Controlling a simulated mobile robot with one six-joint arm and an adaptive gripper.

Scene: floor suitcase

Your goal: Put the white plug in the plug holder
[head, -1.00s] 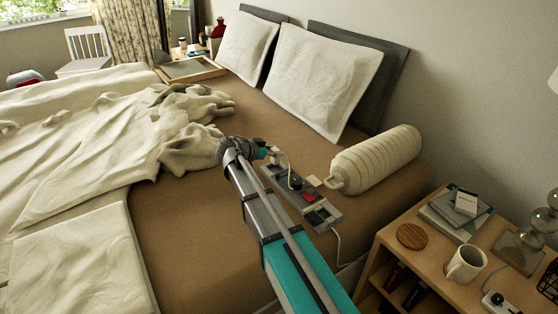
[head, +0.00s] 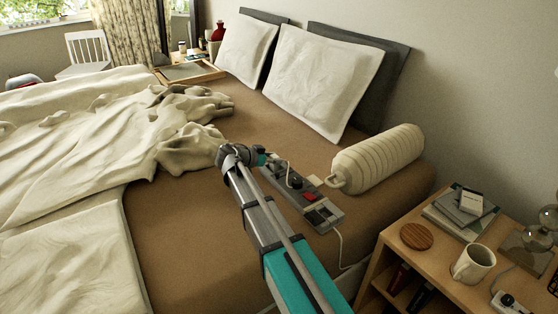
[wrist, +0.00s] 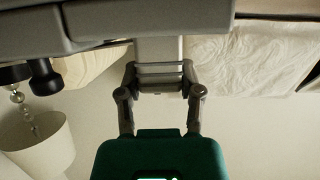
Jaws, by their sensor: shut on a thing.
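The plug holder is a long grey power strip (head: 322,212) lying on the brown bed near its edge. It has a red switch, a dark plug (head: 294,181) and a pale block (head: 314,180) beside it. My gripper (head: 273,160) is at its far end. In the wrist view, my gripper (wrist: 160,93) is shut on a pale grey-white piece, which I take to be the white plug (wrist: 158,52). The plug meets the grey strip body (wrist: 90,22) at the top of that view. Its prongs are hidden, and I cannot tell whether it is seated.
A ribbed cream bolster (head: 376,160) lies right of the strip. Two pillows (head: 310,85) stand behind. A crumpled blanket (head: 110,135) covers the left of the bed. A nightstand (head: 400,262) with a mug (head: 473,264) is at lower right. A cord (head: 341,250) hangs from the strip.

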